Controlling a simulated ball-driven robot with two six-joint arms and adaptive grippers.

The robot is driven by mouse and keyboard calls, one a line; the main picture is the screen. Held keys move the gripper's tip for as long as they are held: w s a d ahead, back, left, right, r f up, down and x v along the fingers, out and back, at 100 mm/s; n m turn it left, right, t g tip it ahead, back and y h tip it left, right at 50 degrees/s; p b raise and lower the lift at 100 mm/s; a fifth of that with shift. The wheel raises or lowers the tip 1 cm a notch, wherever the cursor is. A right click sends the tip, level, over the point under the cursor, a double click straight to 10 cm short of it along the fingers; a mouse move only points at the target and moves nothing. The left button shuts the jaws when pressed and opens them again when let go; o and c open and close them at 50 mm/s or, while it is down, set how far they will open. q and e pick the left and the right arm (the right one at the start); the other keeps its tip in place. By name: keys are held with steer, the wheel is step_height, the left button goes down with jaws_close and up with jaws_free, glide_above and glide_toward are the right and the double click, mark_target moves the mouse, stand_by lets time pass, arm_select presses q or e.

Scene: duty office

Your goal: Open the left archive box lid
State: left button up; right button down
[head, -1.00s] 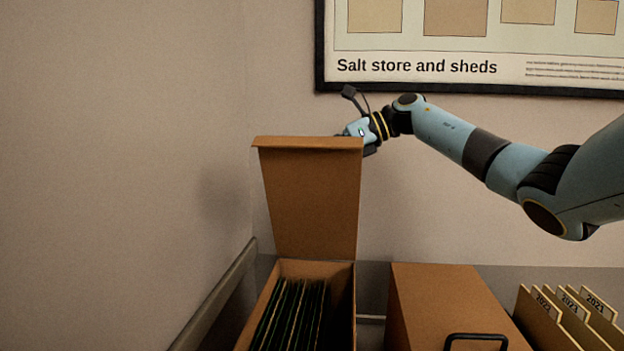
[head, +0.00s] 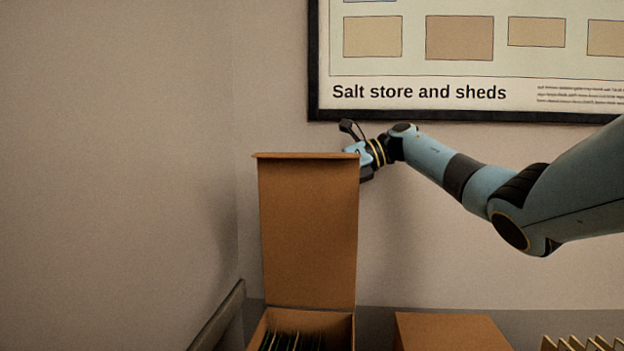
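The left archive box (head: 340,330) is brown card and stands at the bottom of the head view, cut off by the lower edge. Its lid (head: 308,235) stands upright at the back of the box, with a narrow lip along its top edge. The box is open and dark files show inside. My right gripper (head: 355,160) is at the lid's upper right edge, partly hidden behind it. I cannot tell whether its fingers are open or shut, or whether they touch the lid. My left gripper is not in view.
A second brown box (head: 450,332) stands to the right, and file dividers (head: 582,344) show at the bottom right corner. A framed poster (head: 470,60) hangs on the wall behind. A rail (head: 220,315) runs along the left wall.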

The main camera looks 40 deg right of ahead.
steer(key=shift+f, duration=0.1)
steer(key=c, duration=1.7)
jaws_free()
steer(key=v, duration=1.2)
steer(key=shift+d+f, duration=0.1)
